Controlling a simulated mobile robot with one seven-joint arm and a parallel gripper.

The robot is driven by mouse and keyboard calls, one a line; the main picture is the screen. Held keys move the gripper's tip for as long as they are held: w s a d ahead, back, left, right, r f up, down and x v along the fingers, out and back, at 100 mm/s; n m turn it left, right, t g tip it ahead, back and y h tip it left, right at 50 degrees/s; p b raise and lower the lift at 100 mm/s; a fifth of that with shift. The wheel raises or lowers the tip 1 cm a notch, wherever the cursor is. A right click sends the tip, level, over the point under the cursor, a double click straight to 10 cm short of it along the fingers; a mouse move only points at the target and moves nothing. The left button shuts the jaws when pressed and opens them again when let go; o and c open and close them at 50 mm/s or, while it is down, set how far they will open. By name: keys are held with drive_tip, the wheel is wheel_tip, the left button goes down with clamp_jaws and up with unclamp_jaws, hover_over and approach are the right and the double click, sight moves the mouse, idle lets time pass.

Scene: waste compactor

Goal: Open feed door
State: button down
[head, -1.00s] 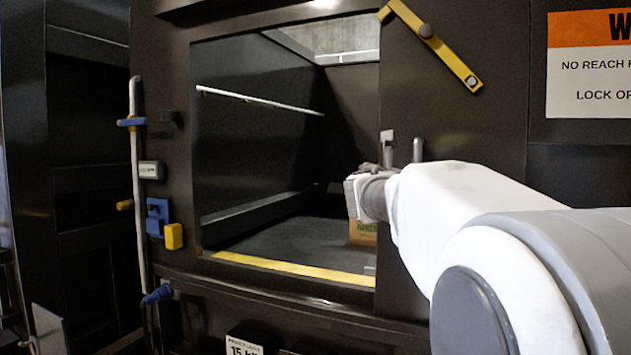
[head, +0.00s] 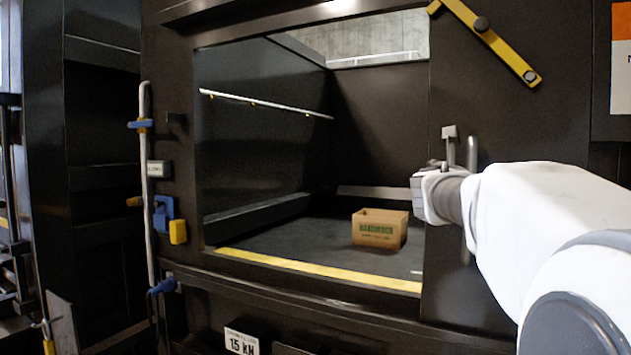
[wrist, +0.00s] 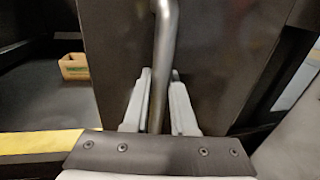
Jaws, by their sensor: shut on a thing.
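The feed door (head: 520,120) is a dark panel to the right of a large rectangular opening (head: 310,170). Its left edge borders the opening, which stands wide. A grey bar handle (head: 472,152) stands out from the door. In the wrist view the door (wrist: 225,60) fills the middle, and the handle (wrist: 164,40) runs upright between my fingers. My gripper (wrist: 160,100) is shut on the handle, one finger on each side. In the head view my gripper (head: 432,180) is at the door's left edge, with its fingers mostly hidden.
A cardboard box (head: 379,230) sits on the chamber floor, clear of the door edge. A yellow strip (head: 320,270) lines the sill. A yellow bar (head: 485,42) slants at upper right. A pale upright pipe (head: 146,200) with blue fittings stands left of the opening.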

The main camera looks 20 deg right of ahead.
drive_tip(key=s+d+b, duration=0.1)
drive_tip(key=s+d, duration=0.7)
drive_tip(key=shift+s+d+b, duration=0.35)
drive_tip(key=shift+s, duration=0.05)
drive_tip(key=c, duration=0.7)
unclamp_jaws()
drive_tip(key=shift+c, duration=0.2)
drive_tip(key=shift+a, duration=0.1)
